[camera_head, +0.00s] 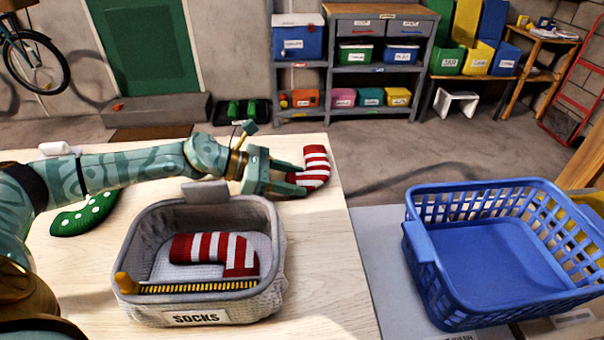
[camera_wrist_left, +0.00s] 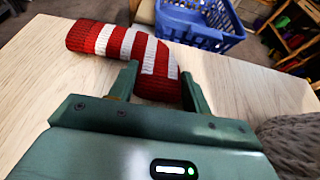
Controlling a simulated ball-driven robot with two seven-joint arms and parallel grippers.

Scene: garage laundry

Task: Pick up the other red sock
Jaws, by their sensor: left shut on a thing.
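A red-and-white striped sock (camera_head: 316,167) lies at the far right part of the wooden table, and it also shows in the left wrist view (camera_wrist_left: 118,43). My left gripper (camera_head: 298,180) is shut on the near end of this sock, with a finger on each side of it. The sock appears to be still on or just above the table; I cannot tell which. Another red-and-white striped sock (camera_head: 217,250) lies inside the grey basket (camera_head: 274,262) labelled SOCKS. My right gripper does not show in either view.
A green sock with white dots (camera_head: 84,214) lies on the table's left, partly behind my left arm. A blue laundry basket (camera_head: 424,262) stands empty to the right on a grey surface, and it shows in the left wrist view (camera_wrist_left: 201,30). Bare tabletop (camera_head: 335,250) lies between the baskets.

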